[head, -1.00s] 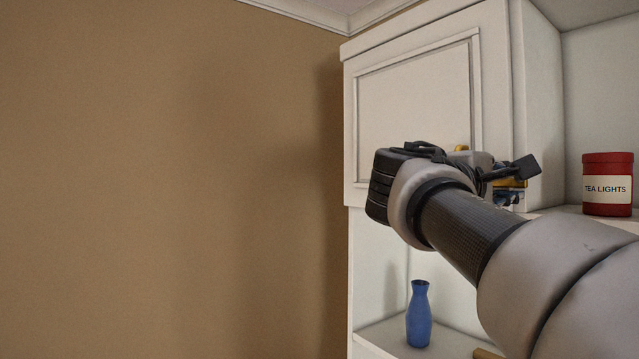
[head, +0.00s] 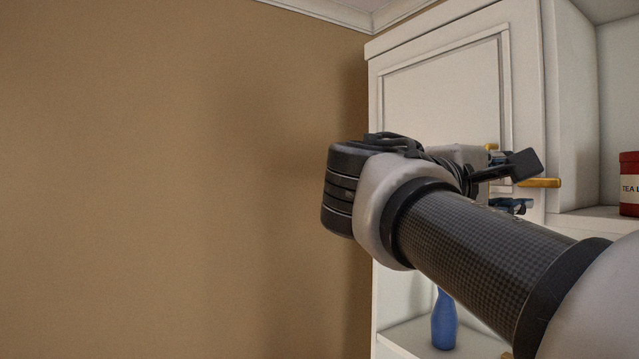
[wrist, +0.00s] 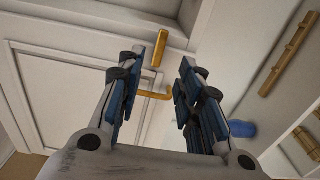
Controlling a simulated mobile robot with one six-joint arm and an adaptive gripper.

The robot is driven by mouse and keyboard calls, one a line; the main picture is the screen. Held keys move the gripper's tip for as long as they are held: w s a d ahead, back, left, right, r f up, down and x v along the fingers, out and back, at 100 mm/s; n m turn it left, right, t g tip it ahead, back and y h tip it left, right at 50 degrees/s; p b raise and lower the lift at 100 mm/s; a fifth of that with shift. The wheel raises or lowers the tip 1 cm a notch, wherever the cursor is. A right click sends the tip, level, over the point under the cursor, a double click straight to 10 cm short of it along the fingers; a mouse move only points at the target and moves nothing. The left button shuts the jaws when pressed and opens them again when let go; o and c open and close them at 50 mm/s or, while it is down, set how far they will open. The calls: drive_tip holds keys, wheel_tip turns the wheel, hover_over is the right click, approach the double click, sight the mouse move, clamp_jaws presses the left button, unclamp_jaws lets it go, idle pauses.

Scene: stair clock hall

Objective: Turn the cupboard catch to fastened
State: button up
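The cupboard door (head: 437,105) is white, panelled and closed. A brass bar (head: 538,183), which looks like the catch, lies level across the door's right edge, pointing right. In the wrist view the bar (wrist: 160,48) appears between my fingertips, apart from the right one; I cannot tell whether it touches the left. An L-shaped brass piece, seemingly the door handle (wrist: 155,95), shows lower between the fingers; only its end (head: 491,147) shows in the head view. My gripper (wrist: 163,57) is open, its fingers pointing at the door. In the head view my arm hides most of it.
A blue vase (head: 444,322) stands on the lower shelf below the door. A red tea lights tin (head: 629,183) stands on the open shelf to the right. A brown wall (head: 180,180) fills the left, with clear space before it.

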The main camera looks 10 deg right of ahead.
drive_tip(key=shift+v, duration=1.4)
drive_tip(key=s+a+f+y+b, duration=0.1)
drive_tip(key=s+f+y+b, duration=0.3)
drive_tip(key=f, duration=0.8)
drive_tip(key=w+f+g+y+b, duration=0.1)
drive_tip(key=f+b, duration=0.4)
drive_tip(key=f, duration=0.8)
drive_tip(key=s+a+f+y+b, duration=0.1)
drive_tip(key=s+f+y+b, duration=0.3)
drive_tip(key=f, duration=0.8)
drive_tip(key=s+a+f+m+y+b, duration=0.1)
drive_tip(key=s+a+f+y+b, duration=0.1)
drive_tip(key=f, duration=1)
drive_tip(key=s+a+f+m+g+y+b, duration=0.1)
drive_tip(key=s+a+f+m+y+b, duration=0.1)
drive_tip(key=a+f+b, duration=0.5)
drive_tip(key=s+a+f+m+y+b, duration=0.1)
drive_tip(key=s+a+f+y+b, duration=0.2)
drive_tip(key=f, duration=1.3)
drive_tip(key=s+a+b, duration=0.1)
drive_tip(key=s+b, duration=0.1)
drive_tip(key=b, duration=0.1)
drive_tip(key=shift+s+a+f+m+y+b, duration=0.2)
drive_tip(key=shift+f+m+y+b, duration=0.1)
drive_tip(key=shift+f+b, duration=0.1)
